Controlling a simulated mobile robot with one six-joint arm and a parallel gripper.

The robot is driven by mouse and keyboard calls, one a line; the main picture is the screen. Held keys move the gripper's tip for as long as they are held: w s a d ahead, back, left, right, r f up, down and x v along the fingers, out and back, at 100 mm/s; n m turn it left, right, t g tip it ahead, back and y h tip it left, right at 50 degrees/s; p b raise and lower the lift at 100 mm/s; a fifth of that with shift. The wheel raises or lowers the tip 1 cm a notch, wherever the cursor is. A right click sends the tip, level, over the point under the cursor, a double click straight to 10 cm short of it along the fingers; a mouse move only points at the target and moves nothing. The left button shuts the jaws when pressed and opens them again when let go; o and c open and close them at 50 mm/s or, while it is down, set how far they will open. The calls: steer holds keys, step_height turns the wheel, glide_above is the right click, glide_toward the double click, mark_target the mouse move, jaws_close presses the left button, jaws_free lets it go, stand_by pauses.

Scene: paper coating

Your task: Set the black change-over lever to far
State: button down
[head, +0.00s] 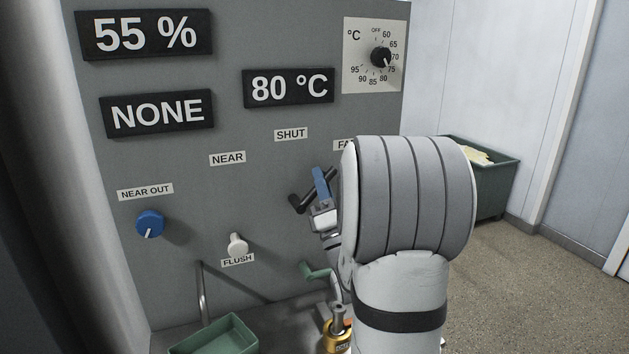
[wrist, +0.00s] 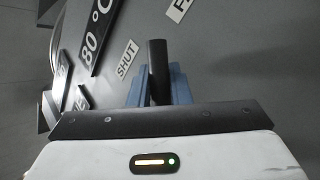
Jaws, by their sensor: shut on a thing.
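The black change-over lever (head: 303,201) is on the grey panel, below the SHUT label (head: 291,134), and slants from lower left to upper right. The NEAR label (head: 227,158) is to its left. The FAR label (head: 342,145) is to its upper right, partly hidden by my arm. My gripper (head: 321,182) is shut on the lever with its blue fingers. In the wrist view the dark lever (wrist: 157,62) stands between the two blue fingers (wrist: 158,88), with the SHUT label to its left and a cut-off label at top right.
A display (head: 157,114) reads NONE; others read 55 % and 80 °C. A blue knob (head: 150,223), a white FLUSH knob (head: 237,244) and a temperature dial (head: 381,56) are on the panel. A bin (head: 492,187) stands right.

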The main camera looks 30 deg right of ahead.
steer(key=shift+s+d+f+h, duration=0.1)
steer(key=shift+d+f+h, duration=0.1)
steer(key=shift+d+h, duration=0.1)
steer(key=c, duration=1.5)
jaws_free()
steer(key=shift+s+d, duration=0.1)
steer(key=shift+s, duration=0.1)
steer(key=shift+c, duration=0.2)
steer(key=shift+o, duration=1)
steer(key=shift+a+r, duration=0.1)
steer(key=shift+a, duration=0.1)
steer(key=b+v, duration=0.1)
steer(key=v, duration=0.6)
steer(key=shift+s+f+b, duration=0.25)
steer(key=shift+b, duration=0.05)
